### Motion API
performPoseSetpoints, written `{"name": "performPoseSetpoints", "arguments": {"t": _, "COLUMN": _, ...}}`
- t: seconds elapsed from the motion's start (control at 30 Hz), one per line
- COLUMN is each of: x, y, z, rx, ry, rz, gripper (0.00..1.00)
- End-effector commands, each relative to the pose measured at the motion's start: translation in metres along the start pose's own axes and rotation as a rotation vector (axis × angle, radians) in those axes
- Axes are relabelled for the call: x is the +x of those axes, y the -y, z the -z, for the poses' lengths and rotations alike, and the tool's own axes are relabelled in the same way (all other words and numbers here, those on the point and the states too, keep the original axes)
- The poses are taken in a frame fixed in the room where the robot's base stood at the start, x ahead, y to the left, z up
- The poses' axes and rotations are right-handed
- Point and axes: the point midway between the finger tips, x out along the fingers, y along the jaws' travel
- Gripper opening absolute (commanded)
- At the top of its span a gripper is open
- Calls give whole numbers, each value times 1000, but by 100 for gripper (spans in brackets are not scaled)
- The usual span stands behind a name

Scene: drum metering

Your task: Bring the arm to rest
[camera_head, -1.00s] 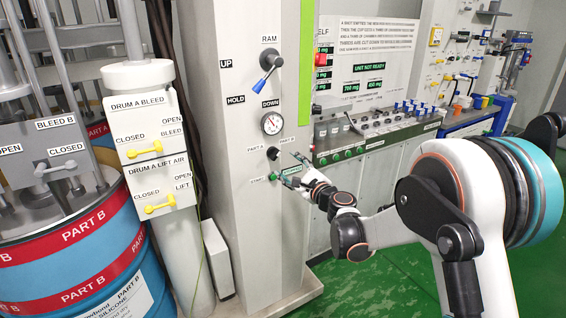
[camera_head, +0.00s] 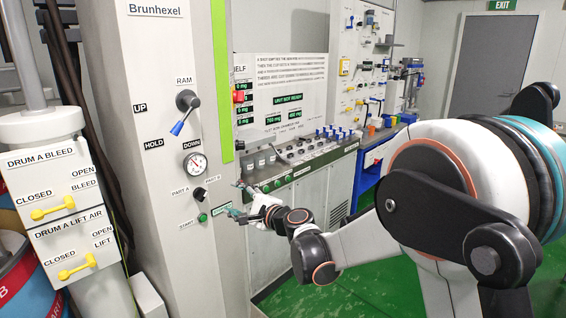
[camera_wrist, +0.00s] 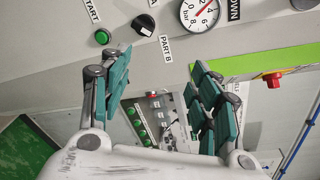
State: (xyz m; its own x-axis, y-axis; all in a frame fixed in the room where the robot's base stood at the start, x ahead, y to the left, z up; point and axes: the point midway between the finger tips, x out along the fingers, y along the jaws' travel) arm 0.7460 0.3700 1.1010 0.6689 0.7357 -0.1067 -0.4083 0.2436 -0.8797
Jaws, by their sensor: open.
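My gripper (camera_head: 236,200) is in front of the lower right side of the grey column in the head view, near the green start button (camera_head: 202,217). In the wrist view my gripper (camera_wrist: 160,95) shows two teal-padded fingers spread wide with nothing between them. The start button (camera_wrist: 102,37) and the black part selector knob (camera_wrist: 143,24) lie beyond the fingertips, apart from them as far as I can tell. My arm is bent and reaches in from the right side of the head view.
The column carries a ram lever (camera_head: 186,100) with a blue grip and a pressure gauge (camera_head: 195,165). A sloped control console (camera_head: 300,160) stands behind my gripper. A drum (camera_head: 20,270) and yellow valve handles (camera_head: 52,207) are at left. Green floor (camera_head: 290,295) is open below.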

Motion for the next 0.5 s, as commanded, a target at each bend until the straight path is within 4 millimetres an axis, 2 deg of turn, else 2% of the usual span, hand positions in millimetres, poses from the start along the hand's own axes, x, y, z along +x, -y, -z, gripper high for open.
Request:
{"name": "performPoseSetpoints", "arguments": {"t": 0.03, "x": -17, "y": 13, "z": -1, "rx": -68, "ry": -22, "rz": -18, "gripper": 57}}
{"name": "performPoseSetpoints", "arguments": {"t": 0.1, "x": -38, "y": 27, "z": 0, "rx": -171, "ry": -53, "rz": -48, "gripper": 57}}
{"name": "performPoseSetpoints", "arguments": {"t": 0.3, "x": -104, "y": 55, "z": 3, "rx": -456, "ry": -135, "rz": -155, "gripper": 57}}
{"name": "performPoseSetpoints", "arguments": {"t": 0.4, "x": -140, "y": 62, "z": 4, "rx": -586, "ry": -170, "rz": -218, "gripper": 57}}
{"name": "performPoseSetpoints", "arguments": {"t": 0.5, "x": -175, "y": 57, "z": 1, "rx": -693, "ry": -186, "rz": -289, "gripper": 57}}
